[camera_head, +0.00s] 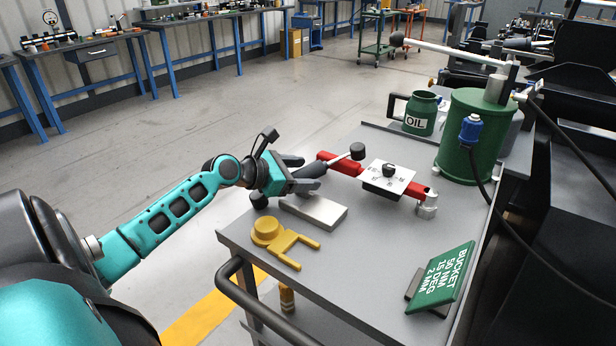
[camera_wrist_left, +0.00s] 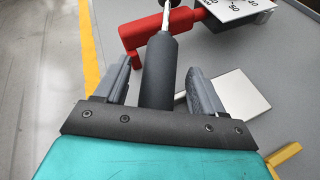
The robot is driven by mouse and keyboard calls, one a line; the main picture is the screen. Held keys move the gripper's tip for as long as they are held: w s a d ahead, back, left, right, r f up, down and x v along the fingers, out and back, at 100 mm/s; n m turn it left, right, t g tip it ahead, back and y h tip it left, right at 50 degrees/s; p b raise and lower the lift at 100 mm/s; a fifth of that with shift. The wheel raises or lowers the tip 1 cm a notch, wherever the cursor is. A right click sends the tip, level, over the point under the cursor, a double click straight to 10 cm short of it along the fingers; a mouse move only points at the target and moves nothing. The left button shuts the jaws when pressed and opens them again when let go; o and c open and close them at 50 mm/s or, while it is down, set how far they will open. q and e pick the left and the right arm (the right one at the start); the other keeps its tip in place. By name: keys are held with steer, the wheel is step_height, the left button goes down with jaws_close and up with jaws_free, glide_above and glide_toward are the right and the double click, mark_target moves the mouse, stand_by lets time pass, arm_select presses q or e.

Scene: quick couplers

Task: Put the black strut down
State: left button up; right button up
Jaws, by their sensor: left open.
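The black strut (camera_head: 315,169) has a dark cylinder, a thin silver rod and a round black end. It lies at the table's left rear edge, its rod crossing over or beside the red tool. In the left wrist view the strut's cylinder (camera_wrist_left: 160,72) runs between my left gripper's fingers, with a gap on both sides. My left gripper (camera_head: 300,173) is open around the cylinder and does not grip it. Whether the strut's whole length touches the tabletop is hidden by the gripper. My right gripper is not in view.
A flat grey block (camera_head: 315,211) lies close to the gripper, with a yellow forked piece (camera_head: 285,242) in front. The red tool (camera_head: 340,164) carries a white dial plate (camera_head: 387,178). A green sign (camera_head: 440,278), oil can (camera_head: 420,115) and green tank (camera_head: 472,140) stand right. The front middle is bare.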

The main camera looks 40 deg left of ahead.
arm_select(q)
steer(key=shift+w, duration=0.1)
jaws_close()
stand_by(0.7)
